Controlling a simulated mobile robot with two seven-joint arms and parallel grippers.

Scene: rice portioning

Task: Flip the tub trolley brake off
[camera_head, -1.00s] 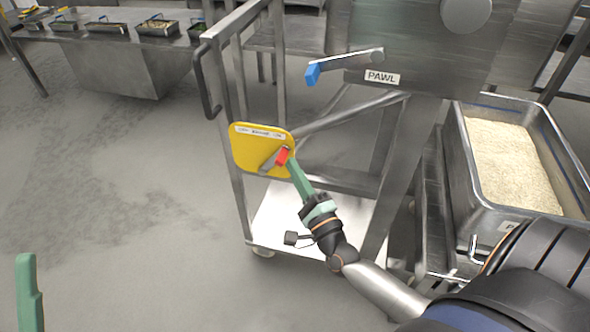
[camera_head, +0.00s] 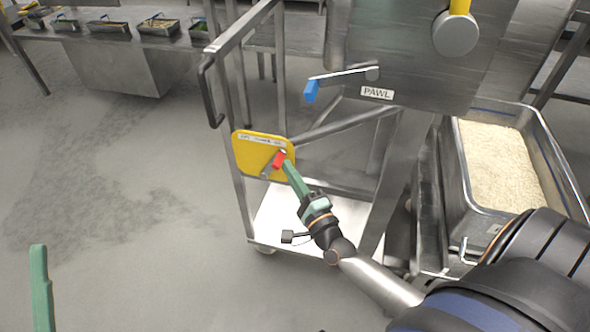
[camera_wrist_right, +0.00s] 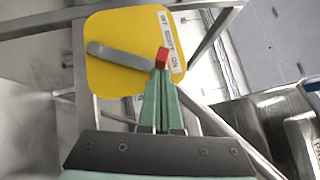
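The trolley brake is a yellow plate (camera_head: 250,153) on the trolley's upright, with a grey lever (camera_head: 265,172) ending in a red tip (camera_head: 278,159). In the right wrist view the lever (camera_wrist_right: 115,55) runs across the plate (camera_wrist_right: 110,80) to the red tip (camera_wrist_right: 163,57), near the ON end of the OFF–BRAKE–ON label (camera_wrist_right: 168,38). My right gripper (camera_head: 286,165) has its green fingers together at the red tip; they also show in the wrist view (camera_wrist_right: 161,75). I cannot tell whether they grip it. One green finger of my left gripper (camera_head: 40,280) shows at lower left.
The steel trolley frame (camera_head: 238,180) stands around the plate, with a black handle (camera_head: 209,90) at left. A blue-ended lever (camera_head: 311,90) marked PAWL is above. A rice-filled tub (camera_head: 463,195) stands at right. The floor at left is clear.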

